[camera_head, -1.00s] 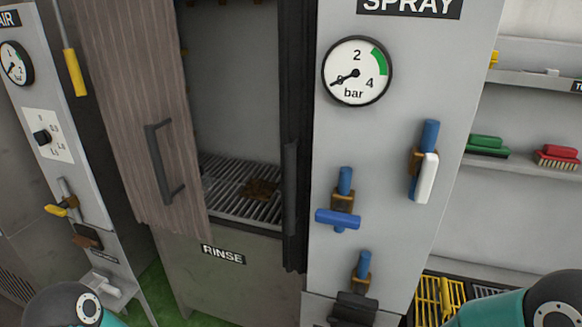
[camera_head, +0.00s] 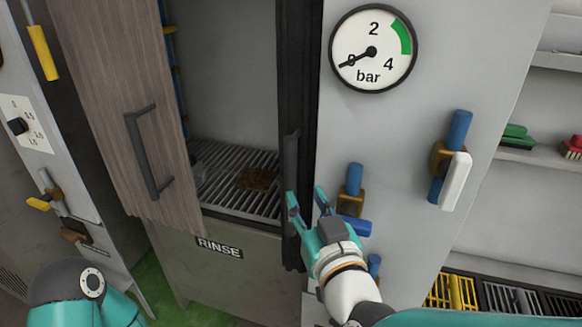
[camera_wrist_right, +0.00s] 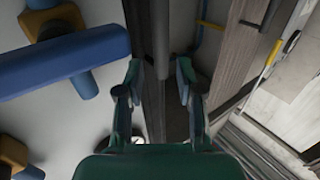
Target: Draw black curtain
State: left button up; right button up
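The black curtain (camera_head: 297,90) is a narrow dark vertical strip gathered at the right side of the RINSE cabinet opening. A dark vertical handle (camera_head: 290,170) is on its front. My right gripper (camera_head: 306,196) is open and empty near the handle's lower end. In the right wrist view the handle (camera_wrist_right: 161,35) lines up between the spread fingertips (camera_wrist_right: 160,75), with a gap on both sides. I cannot tell how far it is in depth from the fingers. My left gripper is out of view; only my left arm shows at the lower left.
A wooden panel (camera_head: 125,100) with a dark handle (camera_head: 147,152) covers the opening's left part. A grate (camera_head: 225,180) with brown dirt lies inside.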

aim_at(292, 174)
jog(key=p+x, duration=0.1)
jog(key=x, duration=0.9)
jog(key=shift+f+p, duration=0.1)
jog(key=shift+p, duration=0.3)
grip_shut()
